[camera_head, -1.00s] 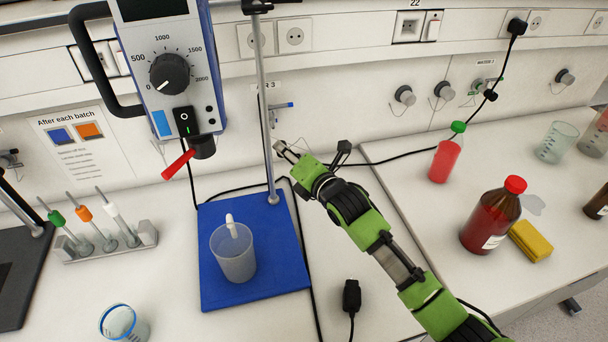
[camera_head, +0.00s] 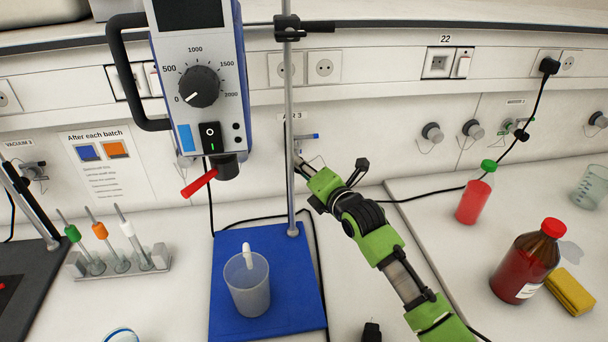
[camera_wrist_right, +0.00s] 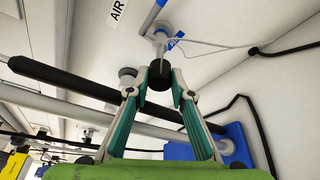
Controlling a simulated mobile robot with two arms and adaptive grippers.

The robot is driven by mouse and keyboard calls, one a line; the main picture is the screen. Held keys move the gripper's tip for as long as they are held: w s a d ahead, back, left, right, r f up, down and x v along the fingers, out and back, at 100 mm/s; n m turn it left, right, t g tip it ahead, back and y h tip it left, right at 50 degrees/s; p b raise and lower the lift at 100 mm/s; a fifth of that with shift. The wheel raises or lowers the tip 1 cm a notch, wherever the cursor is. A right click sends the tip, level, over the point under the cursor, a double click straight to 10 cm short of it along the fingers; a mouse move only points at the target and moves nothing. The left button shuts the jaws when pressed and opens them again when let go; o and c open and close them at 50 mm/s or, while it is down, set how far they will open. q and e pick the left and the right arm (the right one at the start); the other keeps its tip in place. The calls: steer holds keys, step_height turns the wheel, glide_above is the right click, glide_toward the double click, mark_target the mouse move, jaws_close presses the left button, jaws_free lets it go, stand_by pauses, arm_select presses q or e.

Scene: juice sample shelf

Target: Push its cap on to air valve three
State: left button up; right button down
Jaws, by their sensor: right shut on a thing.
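My right gripper (camera_wrist_right: 158,88) is shut on a black cap (camera_wrist_right: 160,74), held between its fingertips. The air valve (camera_wrist_right: 161,35), with a blue handle, is straight beyond the cap on the wall, under a label reading AIR. A thin wire runs beside it. The cap is close to the valve's outlet; I cannot tell whether they touch. The stand rod partly hides the fingertips and valve there. My left gripper is not in view.
The stand rod (camera_head: 290,75) rises close beside the gripper from a blue base (camera_head: 225,318), which holds a beaker (camera_head: 247,290). The stirrer unit (camera_head: 197,85) hangs to the left. A red bottle (camera_head: 474,202) and brown bottle (camera_head: 528,262) stand at right.

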steer(key=shift+r, duration=0.1)
stand_by(0.3)
steer(key=shift+w+a+b, duration=0.2)
steer(key=shift+w+b, duration=0.35)
steer(key=shift+w, duration=0.25)
steer(key=shift+w, duration=0.3)
stand_by(0.6)
steer(key=shift+w+a+b, duration=0.15)
steer(key=shift+w+b, duration=0.45)
steer(key=shift+w, duration=0.1)
steer(key=c, duration=1.7)
jaws_free()
steer(key=shift+s, duration=0.1)
